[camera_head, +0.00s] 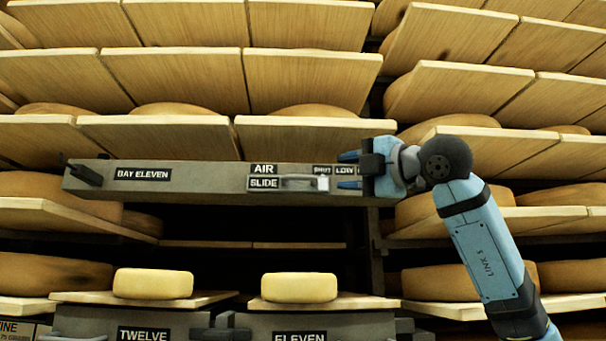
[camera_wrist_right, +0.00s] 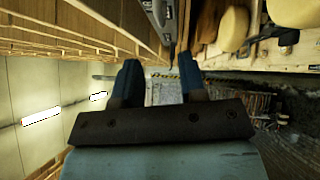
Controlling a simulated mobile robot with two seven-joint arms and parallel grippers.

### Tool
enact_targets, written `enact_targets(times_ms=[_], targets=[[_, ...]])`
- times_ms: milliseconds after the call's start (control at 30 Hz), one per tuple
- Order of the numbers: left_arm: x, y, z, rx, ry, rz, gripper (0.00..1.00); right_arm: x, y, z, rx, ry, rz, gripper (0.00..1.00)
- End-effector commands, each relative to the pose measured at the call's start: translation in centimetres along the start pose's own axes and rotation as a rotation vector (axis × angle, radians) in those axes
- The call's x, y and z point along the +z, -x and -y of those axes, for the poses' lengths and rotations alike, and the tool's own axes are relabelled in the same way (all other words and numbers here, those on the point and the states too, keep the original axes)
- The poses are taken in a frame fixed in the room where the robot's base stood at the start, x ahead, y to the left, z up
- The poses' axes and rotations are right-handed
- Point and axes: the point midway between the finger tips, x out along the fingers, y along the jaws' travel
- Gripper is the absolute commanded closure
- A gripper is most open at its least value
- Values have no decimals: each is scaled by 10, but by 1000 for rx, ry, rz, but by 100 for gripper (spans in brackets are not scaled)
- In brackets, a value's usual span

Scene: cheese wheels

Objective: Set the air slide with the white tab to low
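The air slide (camera_head: 298,183) is a grey handle-like bar on the grey panel marked BAY ELEVEN, beside the AIR SLIDE labels in the head view. Its white tab (camera_head: 324,186) stands at its right end, below the SHUT label (camera_head: 321,170). The LOW label (camera_head: 345,170) is just right of that, and a further label is mostly covered by my gripper. My right gripper (camera_head: 348,171) points left in front of the panel, just right of the tab, fingers apart, one above the other. The right wrist view shows the fingers (camera_wrist_right: 158,80) open with nothing between them. My left gripper is not in view.
Wooden shelves with cheese wheels (camera_head: 180,108) rise above and beside the panel. Below, two pale cheeses (camera_head: 153,284) (camera_head: 299,288) sit on boards above units marked TWELVE and ELEVEN. A dark fitting (camera_head: 84,175) sticks out at the panel's left end. A dark gap lies under the panel.

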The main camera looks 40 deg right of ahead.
Motion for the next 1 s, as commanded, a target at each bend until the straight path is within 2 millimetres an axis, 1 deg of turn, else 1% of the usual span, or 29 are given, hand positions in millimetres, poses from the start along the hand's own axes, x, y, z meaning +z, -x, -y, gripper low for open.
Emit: enact_targets(times_ms=[33,100,300,400,500,700,933,967,1000], targets=[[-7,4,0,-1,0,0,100,1,-12,-4,-4,-1,-1,62],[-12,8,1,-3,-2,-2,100,0,-28,-4,-4,0,-2,62],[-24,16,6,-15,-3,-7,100,0,-70,-4,-2,0,-2,62],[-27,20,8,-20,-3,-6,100,0,-87,-3,-2,0,-3,62],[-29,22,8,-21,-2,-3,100,0,-99,-2,-1,1,-3,62],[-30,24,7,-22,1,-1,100,0,-109,0,-1,1,-2,62],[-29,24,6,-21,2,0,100,0,-110,0,0,1,-2,62],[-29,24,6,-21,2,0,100,-1,-110,0,0,1,-2,64],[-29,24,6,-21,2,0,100,-1,-110,0,0,1,-2,73]])
